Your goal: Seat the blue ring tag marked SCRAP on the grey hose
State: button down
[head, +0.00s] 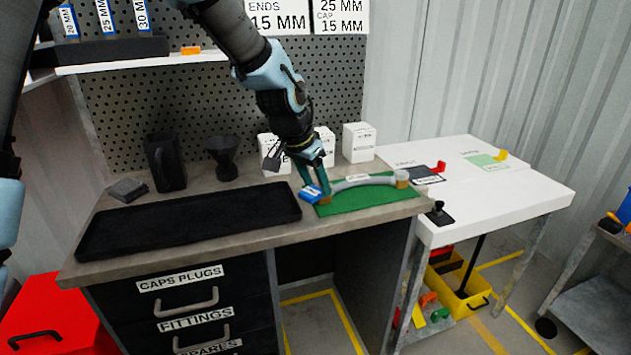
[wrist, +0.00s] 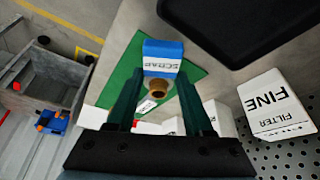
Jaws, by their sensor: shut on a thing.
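The blue ring tag (head: 312,194) is at the left end of the green mat. In the wrist view its face reads SCRAP (wrist: 163,58). My gripper (head: 314,180) is shut on the tag, with a finger on each side of it in the wrist view. The grey hose (head: 365,181) lies curved on the mat with a brass-coloured fitting at each end. Its near fitting (wrist: 157,88) shows right beside the tag. The ring's opening is hidden, so I cannot tell whether it is around the hose end.
The green mat (head: 375,200) lies at the bench's right end. A black tray (head: 190,222) is to its left. White boxes (head: 358,142) stand behind, one marked FILTER FINE (wrist: 273,103). A white side table (head: 520,185) with coloured pads adjoins on the right.

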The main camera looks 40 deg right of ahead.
jog(key=shift+f, duration=0.3)
jog(key=shift+c, duration=1)
grip_release()
jog(key=shift+r, duration=0.15)
jog(key=b+v, duration=0.1)
jog(key=v, duration=0.9)
jog(key=shift+r, duration=0.3)
jog(key=shift+a, duration=0.15)
